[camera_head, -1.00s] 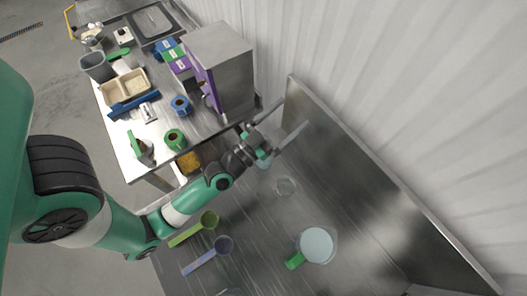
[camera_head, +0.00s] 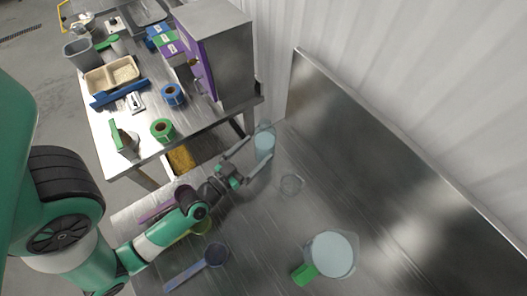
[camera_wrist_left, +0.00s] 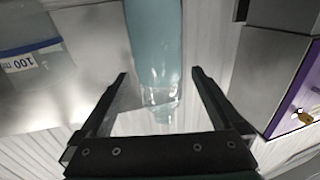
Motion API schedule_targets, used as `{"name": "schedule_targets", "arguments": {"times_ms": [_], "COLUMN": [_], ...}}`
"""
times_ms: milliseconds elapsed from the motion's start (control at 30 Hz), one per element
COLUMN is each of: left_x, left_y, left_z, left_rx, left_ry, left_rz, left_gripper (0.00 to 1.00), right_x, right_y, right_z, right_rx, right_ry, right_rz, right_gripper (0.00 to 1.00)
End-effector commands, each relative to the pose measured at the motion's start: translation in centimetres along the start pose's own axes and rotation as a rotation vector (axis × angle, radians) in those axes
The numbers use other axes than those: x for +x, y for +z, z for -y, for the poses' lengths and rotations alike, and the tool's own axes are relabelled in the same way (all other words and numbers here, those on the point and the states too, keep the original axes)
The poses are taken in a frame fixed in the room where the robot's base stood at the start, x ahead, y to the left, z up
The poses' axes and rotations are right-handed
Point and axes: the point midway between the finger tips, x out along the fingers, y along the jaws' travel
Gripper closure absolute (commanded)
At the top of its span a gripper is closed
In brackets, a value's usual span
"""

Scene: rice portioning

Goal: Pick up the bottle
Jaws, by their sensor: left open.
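The bottle (camera_head: 264,141) is a clear cylinder with pale blue contents. It stands at the back edge of the steel table, below the metal machine. My left gripper (camera_head: 259,148) is open, with its two fingers reaching toward the bottle. In the left wrist view the bottle (camera_wrist_left: 154,45) shows between the lines of the two open fingers (camera_wrist_left: 160,73); I cannot tell whether either finger touches it. My right gripper is not in view.
A blue scoop (camera_head: 215,254) lies nearer. A metal machine (camera_head: 226,60) stands on the side table. A steel backsplash (camera_head: 375,150) rises at right.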

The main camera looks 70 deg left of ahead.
Motion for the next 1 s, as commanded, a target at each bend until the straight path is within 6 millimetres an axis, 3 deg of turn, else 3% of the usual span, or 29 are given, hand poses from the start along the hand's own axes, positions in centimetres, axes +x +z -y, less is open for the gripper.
{"name": "schedule_targets", "arguments": {"times_ms": [33,267,533,800,1000], "left_x": [0.7,1.9,6.4,6.9,6.8], "left_y": [0.0,0.0,0.1,0.2,0.2], "left_z": [0.0,0.0,0.0,0.0,0.0], "left_rx": [0.002,0.003,0.002,0.003,0.003], "left_ry": [0.0,0.001,0.002,0.002,0.002], "left_rz": [0.013,0.014,0.012,0.013,0.013], "left_gripper": [0.0,0.0,0.0,0.0,0.36], "right_x": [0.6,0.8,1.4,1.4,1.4], "right_y": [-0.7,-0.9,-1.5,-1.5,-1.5], "right_z": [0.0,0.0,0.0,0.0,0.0], "right_rx": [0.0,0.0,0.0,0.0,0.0], "right_ry": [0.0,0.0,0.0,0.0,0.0], "right_rz": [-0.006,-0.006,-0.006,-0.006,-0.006], "right_gripper": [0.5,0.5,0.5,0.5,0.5]}}
